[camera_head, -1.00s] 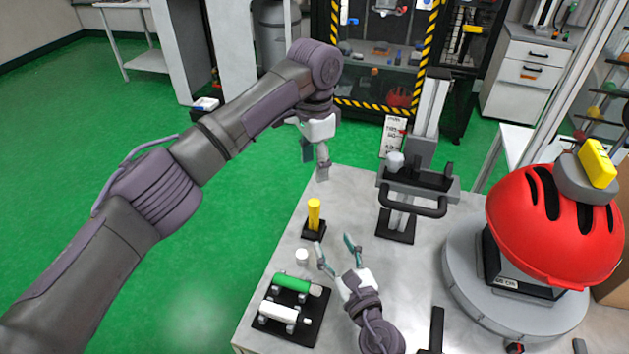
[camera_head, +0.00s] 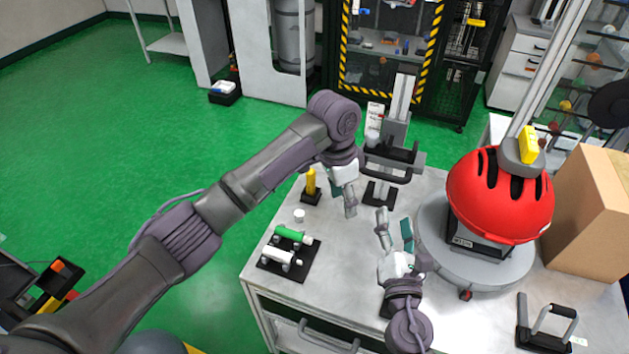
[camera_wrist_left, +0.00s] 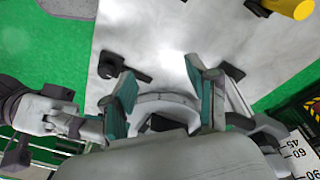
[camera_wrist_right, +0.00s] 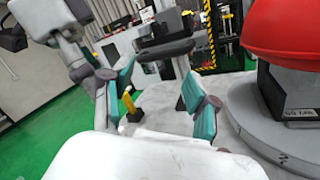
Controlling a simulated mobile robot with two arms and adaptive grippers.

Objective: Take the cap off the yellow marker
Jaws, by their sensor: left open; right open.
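The yellow marker (camera_head: 311,181) stands upright in a small black holder (camera_head: 311,198) near the table's far left edge. Its cap cannot be told apart from its body. The marker also shows at the top right of the left wrist view (camera_wrist_left: 292,7) and, small, between the fingers in the right wrist view (camera_wrist_right: 129,102). My left gripper (camera_head: 343,198) is open and empty, just right of the marker, pointing down and not around it. My right gripper (camera_head: 396,232) is open and empty over the table, further right and nearer, apart from the marker.
A black rack (camera_head: 287,264) with a green and a white cylinder lies at the table's left. A small white cylinder (camera_head: 299,215) stands beside it. A grey stand with a handle (camera_head: 390,160) is behind my grippers. A red dome (camera_head: 500,195) and a cardboard box (camera_head: 590,215) stand right.

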